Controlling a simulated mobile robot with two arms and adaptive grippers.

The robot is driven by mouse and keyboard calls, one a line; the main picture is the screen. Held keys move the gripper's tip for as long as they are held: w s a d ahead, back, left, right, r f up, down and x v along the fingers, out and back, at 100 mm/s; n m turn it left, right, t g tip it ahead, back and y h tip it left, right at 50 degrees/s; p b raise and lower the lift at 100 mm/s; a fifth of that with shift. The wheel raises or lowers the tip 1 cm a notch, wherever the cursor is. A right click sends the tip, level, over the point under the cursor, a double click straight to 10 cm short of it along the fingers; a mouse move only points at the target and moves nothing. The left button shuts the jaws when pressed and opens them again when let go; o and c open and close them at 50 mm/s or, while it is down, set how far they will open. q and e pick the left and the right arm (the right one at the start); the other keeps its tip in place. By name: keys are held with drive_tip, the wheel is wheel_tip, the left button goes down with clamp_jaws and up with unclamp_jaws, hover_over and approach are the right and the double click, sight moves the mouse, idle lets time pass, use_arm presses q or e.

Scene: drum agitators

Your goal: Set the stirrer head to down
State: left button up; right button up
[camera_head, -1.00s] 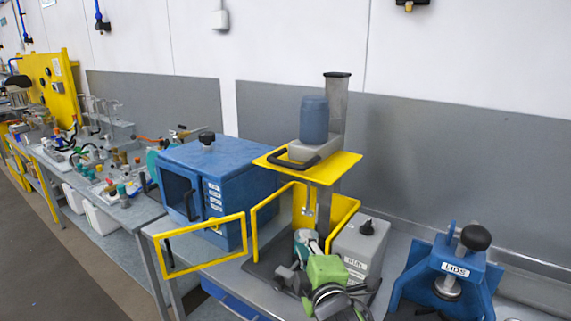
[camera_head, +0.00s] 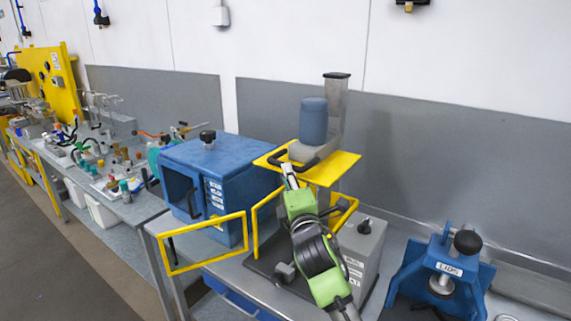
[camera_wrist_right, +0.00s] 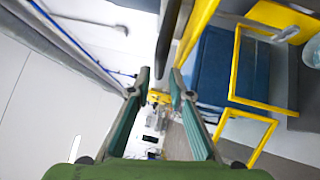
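The stirrer head (camera_head: 345,165) is a yellow plate carrying a blue motor (camera_head: 313,120) and a black front handle (camera_head: 296,160). It sits high on a grey column (camera_head: 336,95). My right gripper (camera_head: 288,170) is raised just below and in front of the handle. In the right wrist view my right gripper (camera_wrist_right: 160,82) has its fingers apart. The dark handle (camera_wrist_right: 167,40) shows at the fingertips, roughly in line with the gap. I cannot tell whether they touch. My arm hides part of the stirrer's base. My left gripper is not in view.
A yellow guard frame (camera_head: 205,226) stands swung out at the front left. A blue cabinet (camera_head: 232,155) is left of the stirrer, a grey control box (camera_head: 362,250) right of it. A blue lids press (camera_head: 450,268) stands farther right.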

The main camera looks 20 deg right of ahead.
drive_tip(key=shift+w+d+r+p, duration=0.1)
drive_tip(key=shift+w+p, duration=0.15)
drive_tip(key=shift+w, duration=0.7)
drive_tip(key=shift+w+d+r+p, duration=0.1)
drive_tip(key=shift+w+p, duration=0.15)
drive_tip(key=shift+w, duration=0.7)
clamp_jaws()
